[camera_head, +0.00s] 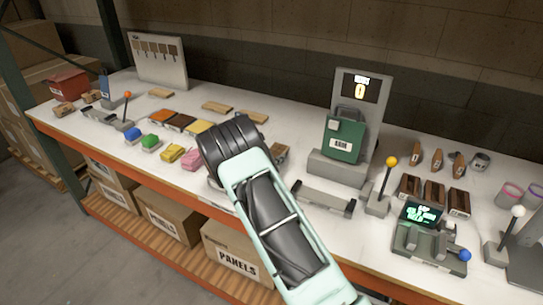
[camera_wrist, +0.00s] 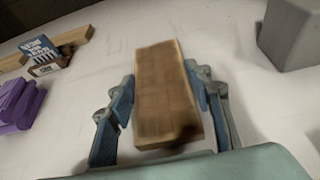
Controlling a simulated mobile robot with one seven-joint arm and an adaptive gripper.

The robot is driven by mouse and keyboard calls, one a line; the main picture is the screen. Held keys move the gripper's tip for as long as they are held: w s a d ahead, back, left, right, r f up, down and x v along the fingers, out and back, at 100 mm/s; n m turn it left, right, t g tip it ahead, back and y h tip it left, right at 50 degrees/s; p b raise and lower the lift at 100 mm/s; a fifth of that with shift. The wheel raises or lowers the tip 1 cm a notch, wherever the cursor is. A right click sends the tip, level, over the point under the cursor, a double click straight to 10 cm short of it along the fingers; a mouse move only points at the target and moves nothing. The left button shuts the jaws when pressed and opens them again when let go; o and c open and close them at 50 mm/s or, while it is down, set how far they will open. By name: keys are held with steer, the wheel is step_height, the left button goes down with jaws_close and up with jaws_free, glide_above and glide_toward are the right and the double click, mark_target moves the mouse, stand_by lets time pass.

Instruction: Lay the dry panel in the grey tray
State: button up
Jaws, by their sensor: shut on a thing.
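My gripper (camera_wrist: 163,105) is shut on a brown wooden panel (camera_wrist: 165,85) in the wrist view, with a blue finger along each long side. The panel points away from me above the pale bench top. In the head view my arm hides the gripper; a small brown piece (camera_head: 280,152) shows just right of the arm, and I cannot tell if it is this panel. I cannot surely tell which thing is the grey tray: a low grey holder with dark ends (camera_head: 325,198) lies right of my arm, and a flat grey piece (camera_head: 525,262) lies at the far right.
A green canister (camera_head: 343,138) stands on a grey stand behind the arm. Lever posts with yellow (camera_head: 391,161) and white (camera_head: 518,211) knobs stand to the right. Purple blocks (camera_wrist: 18,103) and a small labelled box (camera_wrist: 42,58) are left of the gripper; a grey block (camera_wrist: 290,35) is right.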

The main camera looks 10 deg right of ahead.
steer(key=shift+f, duration=0.2)
steer(key=o, duration=1.2)
steer(key=shift+r, duration=0.15)
